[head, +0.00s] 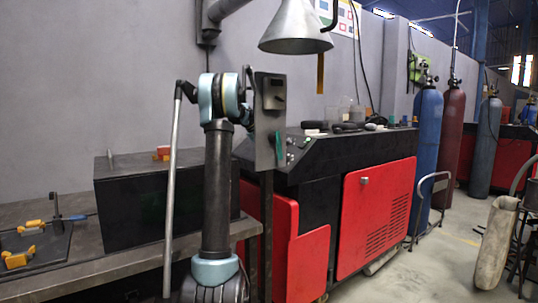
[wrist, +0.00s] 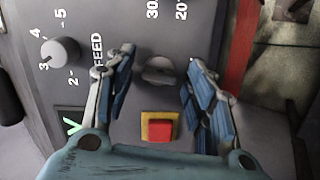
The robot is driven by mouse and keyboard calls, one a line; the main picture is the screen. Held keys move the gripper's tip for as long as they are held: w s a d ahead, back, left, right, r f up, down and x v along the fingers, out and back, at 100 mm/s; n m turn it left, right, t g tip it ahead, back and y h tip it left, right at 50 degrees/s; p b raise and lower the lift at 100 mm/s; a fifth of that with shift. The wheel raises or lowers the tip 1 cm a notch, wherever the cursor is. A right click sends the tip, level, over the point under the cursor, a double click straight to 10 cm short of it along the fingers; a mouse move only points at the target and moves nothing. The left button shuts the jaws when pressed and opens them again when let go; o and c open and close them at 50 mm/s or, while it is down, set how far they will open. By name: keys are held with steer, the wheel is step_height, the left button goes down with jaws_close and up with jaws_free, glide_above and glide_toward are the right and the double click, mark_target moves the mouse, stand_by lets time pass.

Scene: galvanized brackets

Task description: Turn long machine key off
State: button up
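In the wrist view a dark grey knob-like piece (wrist: 160,71), which may be the key, sits on the grey control panel (wrist: 110,20). My gripper (wrist: 164,62) is open, with its blue-padded fingers apart on either side of this piece. A gap shows on both sides, and nothing is held. In the head view the long red and black machine (head: 330,160) stands behind my arm. A grey upright plate (head: 270,105) hides most of my gripper there, and the key cannot be made out.
A red button on a yellow square (wrist: 160,128) lies below the knob-like piece, between the finger bases. A round dial (wrist: 61,52) marked FEED is at left. In the head view a bench with a black box (head: 140,205) stands at left; gas cylinders (head: 427,135) stand at right.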

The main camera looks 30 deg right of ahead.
steer(key=c, duration=0.9)
steer(key=shift+n, duration=1.2)
steer(key=o, duration=1.1)
steer(key=shift+c, duration=0.2)
steer(key=v, duration=1.2)
